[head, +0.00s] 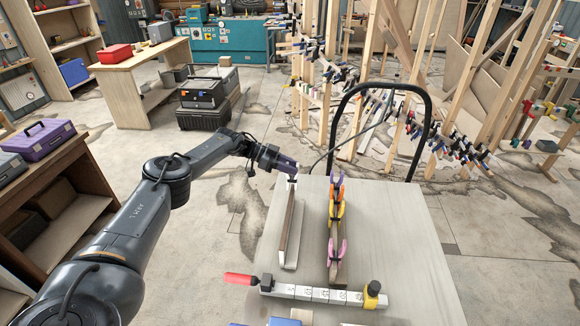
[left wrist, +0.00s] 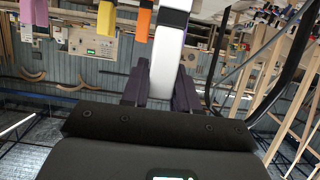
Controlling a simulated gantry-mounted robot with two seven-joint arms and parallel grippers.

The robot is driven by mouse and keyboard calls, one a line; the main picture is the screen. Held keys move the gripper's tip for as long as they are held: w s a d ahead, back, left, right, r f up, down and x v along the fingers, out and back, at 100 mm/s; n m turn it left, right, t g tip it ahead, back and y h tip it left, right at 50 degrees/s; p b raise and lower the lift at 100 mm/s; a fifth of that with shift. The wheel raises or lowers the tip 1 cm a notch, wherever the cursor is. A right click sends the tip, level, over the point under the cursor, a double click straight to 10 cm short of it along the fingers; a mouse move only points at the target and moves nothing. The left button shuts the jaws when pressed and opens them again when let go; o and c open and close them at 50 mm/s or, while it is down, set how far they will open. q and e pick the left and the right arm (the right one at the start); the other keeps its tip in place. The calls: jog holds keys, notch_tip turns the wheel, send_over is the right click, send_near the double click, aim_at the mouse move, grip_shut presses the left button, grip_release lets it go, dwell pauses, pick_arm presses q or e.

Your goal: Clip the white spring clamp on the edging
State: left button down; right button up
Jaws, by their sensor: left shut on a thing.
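My left gripper (head: 290,168) reaches in over the far edge of the work table (head: 400,235). It is shut on the white spring clamp (left wrist: 168,50), which stands between the dark fingers in the left wrist view. In the head view only a small white bit of the clamp (head: 292,179) shows just below the fingertips. A long narrow strip (head: 290,235) lies on the table below and nearer. To its right a wooden piece (head: 334,272) carries purple, yellow and pink clamps (head: 337,210). I cannot tell which strip is the edging, or whether the white clamp touches anything. My right gripper is not in view.
A bar clamp (head: 320,293) with a red handle lies across the table's near part. A black hoop (head: 425,110) rises behind the table. Racks with many clamps (head: 390,115) stand farther back. The table's right side is clear.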

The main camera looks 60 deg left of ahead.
aim_at(290, 176)
pick_arm(q)
jog(key=shift+f, duration=0.25)
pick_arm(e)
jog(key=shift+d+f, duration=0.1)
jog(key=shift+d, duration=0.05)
pick_arm(q)
jog(key=shift+f, duration=0.1)
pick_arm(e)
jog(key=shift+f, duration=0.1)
pick_arm(q)
jog(key=shift+f+b, duration=0.85)
jog(key=shift+b, duration=0.05)
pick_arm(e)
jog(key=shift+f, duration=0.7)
pick_arm(q)
jog(key=shift+f, duration=0.1)
jog(key=shift+f+b, duration=0.5)
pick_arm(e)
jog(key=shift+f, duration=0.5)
pick_arm(q)
jog(key=shift+f, duration=0.2)
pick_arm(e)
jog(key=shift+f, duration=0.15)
pick_arm(q)
jog(key=shift+f+b, duration=0.35)
jog(key=shift+b, duration=0.1)
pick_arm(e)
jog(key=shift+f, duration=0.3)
